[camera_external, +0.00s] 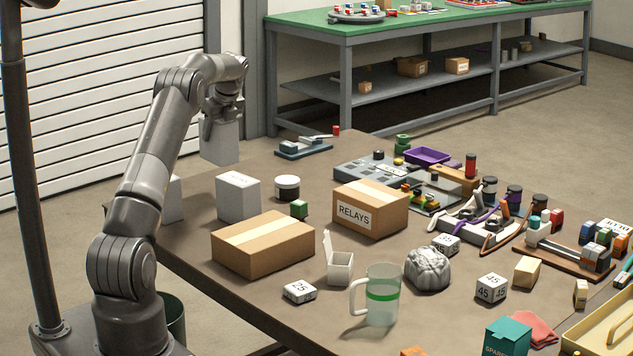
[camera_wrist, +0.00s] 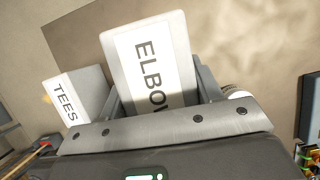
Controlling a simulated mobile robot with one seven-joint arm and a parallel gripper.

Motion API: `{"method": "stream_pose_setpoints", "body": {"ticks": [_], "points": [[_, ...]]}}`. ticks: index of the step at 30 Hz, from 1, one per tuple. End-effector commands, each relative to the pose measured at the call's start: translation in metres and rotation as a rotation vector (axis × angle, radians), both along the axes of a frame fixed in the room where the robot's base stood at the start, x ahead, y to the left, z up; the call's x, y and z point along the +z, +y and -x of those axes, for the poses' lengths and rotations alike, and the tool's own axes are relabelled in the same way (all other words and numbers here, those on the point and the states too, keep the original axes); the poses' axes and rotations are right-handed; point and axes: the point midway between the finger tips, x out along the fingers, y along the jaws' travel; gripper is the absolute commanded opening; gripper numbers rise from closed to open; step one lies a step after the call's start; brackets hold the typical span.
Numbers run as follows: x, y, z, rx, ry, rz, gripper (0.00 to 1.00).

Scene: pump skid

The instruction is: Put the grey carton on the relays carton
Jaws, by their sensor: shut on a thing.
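My gripper (camera_external: 219,120) is shut on a grey carton (camera_external: 219,146) and holds it upright, raised near the back left of the table. In the wrist view the held carton (camera_wrist: 150,62) sits between my two fingers (camera_wrist: 161,92), and its label reads ELBOW, with the rest hidden. The relays carton (camera_external: 393,216) is a brown box with tan tape and a RELAYS label. It stands mid-table, to the right of and nearer the camera than my gripper. Its top looks bare.
A TEES carton (camera_wrist: 77,98) shows in the wrist view. A control panel (camera_external: 363,172) lies behind; a mug (camera_external: 383,305) stands in front.

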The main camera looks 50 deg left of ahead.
Motion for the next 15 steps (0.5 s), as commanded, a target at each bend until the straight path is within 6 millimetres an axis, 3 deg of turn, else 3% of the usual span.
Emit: {"method": "stream_pose_setpoints", "body": {"ticks": [5,15], "points": [[0.012,-0.055,-0.032,-0.117,-0.006,0.011,0.23],[0.041,-0.223,-0.095,-0.467,-0.009,0.033,0.23]]}}
